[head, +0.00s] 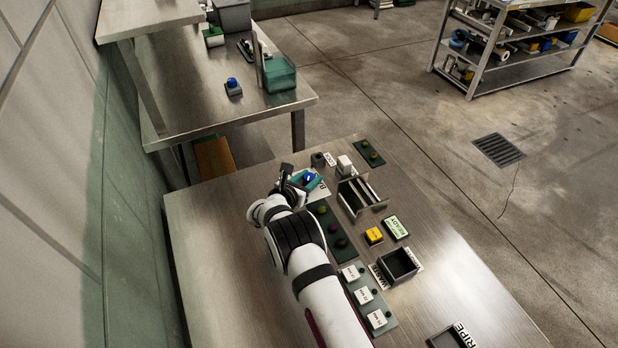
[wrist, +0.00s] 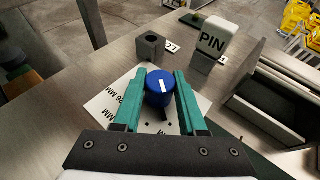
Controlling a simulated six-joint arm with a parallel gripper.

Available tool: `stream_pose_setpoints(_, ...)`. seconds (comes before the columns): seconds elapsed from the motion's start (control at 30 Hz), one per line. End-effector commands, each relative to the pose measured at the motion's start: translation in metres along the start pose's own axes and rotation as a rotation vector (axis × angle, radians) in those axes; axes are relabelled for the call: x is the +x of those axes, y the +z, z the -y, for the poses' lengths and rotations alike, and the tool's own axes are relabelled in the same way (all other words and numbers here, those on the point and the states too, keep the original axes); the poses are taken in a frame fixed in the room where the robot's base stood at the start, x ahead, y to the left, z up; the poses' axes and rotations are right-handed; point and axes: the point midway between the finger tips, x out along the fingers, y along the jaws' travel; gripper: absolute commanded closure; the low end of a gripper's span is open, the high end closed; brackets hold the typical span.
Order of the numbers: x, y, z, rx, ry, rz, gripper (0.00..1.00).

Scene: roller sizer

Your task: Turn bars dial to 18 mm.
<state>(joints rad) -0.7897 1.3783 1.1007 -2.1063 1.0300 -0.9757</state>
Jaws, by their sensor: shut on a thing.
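The bars dial is a blue round knob (wrist: 159,88) with a white pointer line on top, seen in the wrist view. It stands on a white scale plate (wrist: 105,107) with black dots and MM lettering, partly hidden by my fingers. The number under the pointer cannot be read. My gripper (wrist: 160,93) has its two teal fingers on either side of the knob, shut on it. In the head view my gripper (head: 308,180) is over the knob at the table's far part, and the blue knob (head: 309,176) shows only in part.
A grey block with a hole (wrist: 150,46) and a white PIN block (wrist: 217,38) stand just beyond the dial. A metal bar frame (head: 361,197) is to the right.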

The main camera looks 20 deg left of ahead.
Motion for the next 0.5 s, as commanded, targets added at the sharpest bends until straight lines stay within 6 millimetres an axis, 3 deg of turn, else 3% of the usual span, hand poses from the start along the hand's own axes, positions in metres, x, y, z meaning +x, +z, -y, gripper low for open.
stream_pose_setpoints(0.2,0.0017,0.0021,-0.0013,0.082,-0.185,0.008,1.00)
stream_pose_setpoints(0.5,-0.0002,0.0010,0.0001,0.107,-0.253,-0.003,1.00)
